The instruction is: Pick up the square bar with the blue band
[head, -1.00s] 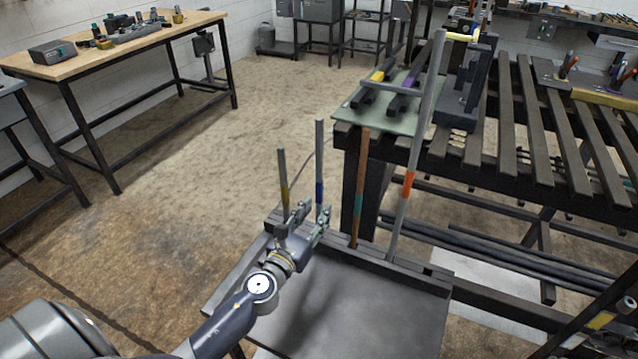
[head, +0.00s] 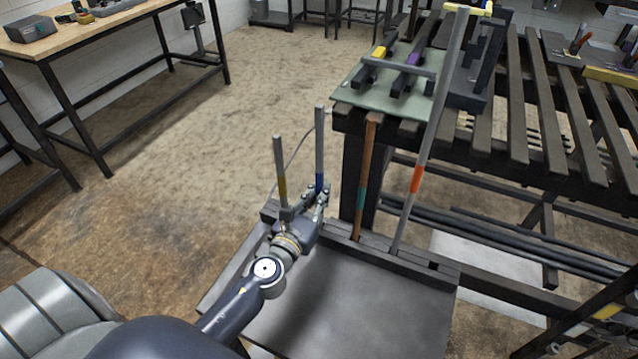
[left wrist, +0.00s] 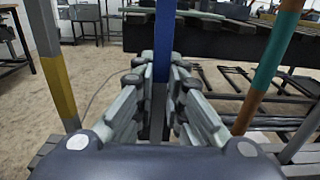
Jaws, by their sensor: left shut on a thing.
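The square bar with the blue band (head: 320,150) stands upright in the dark slotted rack (head: 410,266). It also shows in the left wrist view (left wrist: 164,45), with the blue band just above the fingers. My left gripper (head: 320,194) is shut on this bar, around its grey part just below the band; the left wrist view shows the fingers (left wrist: 160,105) on both sides of it. The bar's lower end is hidden behind the gripper. My right gripper is not in view.
A yellow-banded bar (head: 281,165) stands close left of the held bar. A brown bar with a teal band (head: 366,180) and a tall grey bar with an orange band (head: 428,130) stand to the right. A slatted bench (head: 540,110) is behind right. Open floor lies left.

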